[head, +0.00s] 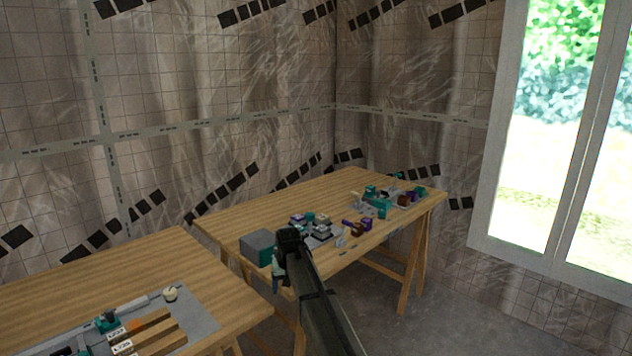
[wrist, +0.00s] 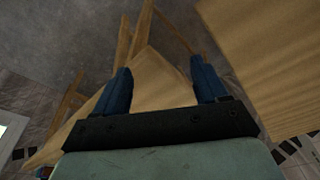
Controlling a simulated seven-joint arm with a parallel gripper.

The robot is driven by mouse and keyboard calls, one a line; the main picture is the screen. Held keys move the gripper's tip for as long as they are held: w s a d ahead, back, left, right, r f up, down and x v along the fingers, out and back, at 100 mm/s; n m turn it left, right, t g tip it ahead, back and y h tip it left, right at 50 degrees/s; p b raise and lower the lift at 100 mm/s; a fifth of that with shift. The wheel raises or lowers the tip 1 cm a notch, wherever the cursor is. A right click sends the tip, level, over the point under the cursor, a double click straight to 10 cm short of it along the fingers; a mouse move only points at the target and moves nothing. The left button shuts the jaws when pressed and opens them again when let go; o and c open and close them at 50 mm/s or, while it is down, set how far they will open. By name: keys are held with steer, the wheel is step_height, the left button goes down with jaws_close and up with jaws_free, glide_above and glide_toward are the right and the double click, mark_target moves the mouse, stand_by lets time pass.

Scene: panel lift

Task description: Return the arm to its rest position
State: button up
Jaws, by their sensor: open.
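My arm reaches up from the bottom of the head view, with its wrist in front of the near edge of the far wooden table (head: 290,198). My gripper (wrist: 160,85) shows in the wrist view with its two blue fingers wide apart. Nothing is between the fingers. Behind them the wrist view shows wooden table parts and grey floor (wrist: 60,45). In the head view the fingers are mostly hidden by my dark wrist.
A grey and teal box (head: 258,247) stands on the far table, just left of my wrist. Several small teal, purple and grey parts lie to its right. A nearer table (head: 150,262) holds a grey board (head: 203,318) with wooden strips. Open floor (head: 440,310) lies at the right.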

steer(key=s+d+f+g, duration=0.1)
steer(key=s+d+f, duration=0.5)
steer(key=s+f, duration=0.3)
steer(key=s+d+f+m+g, duration=0.1)
steer(key=s+d+f+g, duration=0.1)
steer(key=s+d+f, duration=0.65)
steer(key=s+d+f+g, duration=0.1)
steer(key=s+d+f, duration=0.45)
steer(key=f, duration=0.65)
steer(key=s+d+f+g, duration=0.1)
steer(key=s+f, duration=0.3)
steer(key=s, duration=0.9)
steer(key=s+d+f+m+g, duration=0.1)
steer(key=s+d+f+g, duration=0.1)
steer(key=s, duration=1.1)
steer(key=s+d+f+g, duration=0.1)
steer(key=s+d+f, duration=0.2)
steer(key=s, duration=1)
step_height(320, 180, down, 3)
steer(key=shift+s+d+r+m+g+h, duration=0.1)
steer(key=shift+s+d+m+g+h, duration=0.2)
steer(key=shift+g+h, duration=0.1)
